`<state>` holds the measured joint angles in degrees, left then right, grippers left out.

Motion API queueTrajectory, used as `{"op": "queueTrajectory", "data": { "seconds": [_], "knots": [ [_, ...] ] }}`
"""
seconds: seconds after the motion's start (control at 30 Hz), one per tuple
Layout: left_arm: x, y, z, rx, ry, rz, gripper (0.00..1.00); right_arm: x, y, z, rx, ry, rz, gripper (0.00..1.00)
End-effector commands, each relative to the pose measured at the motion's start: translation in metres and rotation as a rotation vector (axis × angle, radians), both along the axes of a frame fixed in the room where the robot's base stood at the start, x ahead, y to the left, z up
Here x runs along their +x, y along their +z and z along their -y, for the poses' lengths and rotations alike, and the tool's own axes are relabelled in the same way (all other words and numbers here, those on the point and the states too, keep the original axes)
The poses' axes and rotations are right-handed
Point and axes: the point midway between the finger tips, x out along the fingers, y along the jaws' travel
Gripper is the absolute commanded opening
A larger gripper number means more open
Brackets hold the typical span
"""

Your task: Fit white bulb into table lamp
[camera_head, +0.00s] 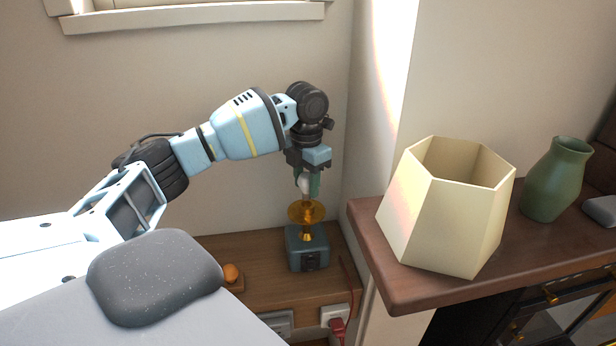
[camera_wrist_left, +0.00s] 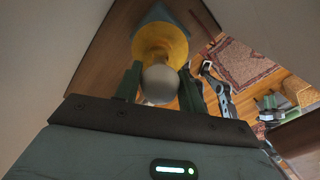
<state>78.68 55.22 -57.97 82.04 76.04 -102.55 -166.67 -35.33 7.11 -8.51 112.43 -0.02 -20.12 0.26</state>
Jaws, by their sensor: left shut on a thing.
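The table lamp (camera_head: 308,252) has a blue-grey block base and a brass stem with a round amber-gold dish on top. It stands on a low wooden surface in the corner. My left gripper (camera_head: 308,186) points down above the dish and is shut on the white bulb (camera_head: 304,184). In the left wrist view the bulb (camera_wrist_left: 160,84) sits between the two green fingers, in front of the gold dish (camera_wrist_left: 160,44). The bulb's lower end and the lamp's socket are hidden, so I cannot tell whether they touch.
A cream six-sided shade (camera_head: 450,215) and a green vase (camera_head: 556,180) stand on the dark wooden shelf (camera_head: 400,292) at right. A small orange object (camera_head: 232,274) lies left of the lamp. A red plug (camera_head: 337,326) is in front. Walls close in the corner.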

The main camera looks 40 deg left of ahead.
Motion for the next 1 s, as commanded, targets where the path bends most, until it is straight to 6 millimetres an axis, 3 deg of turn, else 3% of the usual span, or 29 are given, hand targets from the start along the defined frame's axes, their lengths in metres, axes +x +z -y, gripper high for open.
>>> {"op": "queueTrajectory", "data": {
  "seconds": [0.17,1.0],
  "knots": [
    [-0.0004,-0.0096,-0.0003,0.000,0.000,-0.002,0.16,-0.0031,-0.0037,-0.0009,0.003,-0.001,-0.010,0.25],
    [0.0000,-0.0111,0.0001,-0.001,0.000,0.001,0.16,0.0004,-0.0005,-0.0010,0.002,-0.001,-0.001,0.25]
  ]
}}
